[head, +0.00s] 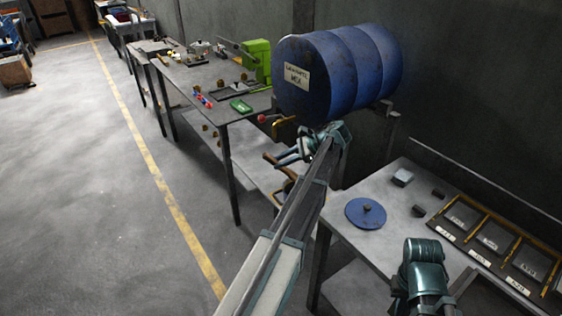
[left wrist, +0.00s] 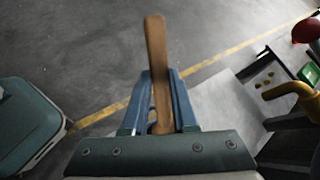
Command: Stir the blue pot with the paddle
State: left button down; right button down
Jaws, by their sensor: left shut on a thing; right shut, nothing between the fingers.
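My left gripper (head: 290,157) reaches out beside the near table's far end, in front of the blue drum. It is shut on a brown wooden handle, the paddle (head: 271,158). In the left wrist view the paddle (left wrist: 155,45) stands out between the two blue-grey fingers (left wrist: 160,105). The paddle's other end is hidden. I cannot make out the blue pot. A round blue lid with a dark knob (head: 366,214) lies flat on the near table. My right gripper (head: 425,270) is at the bottom right by the table's front edge, shut and empty; its fingertips are hard to make out.
A large blue drum (head: 335,78) with a label and a yellow tap lies on a stand behind my left gripper. The near table (head: 340,235) holds small blocks and yellow-edged trays (head: 495,238). A farther table (head: 200,80) carries tools and a green machine.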

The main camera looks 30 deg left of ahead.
pick_arm(q)
notch_tip(320, 180, up, 4)
jog(key=p, duration=0.4)
jog(key=shift+r, duration=0.1)
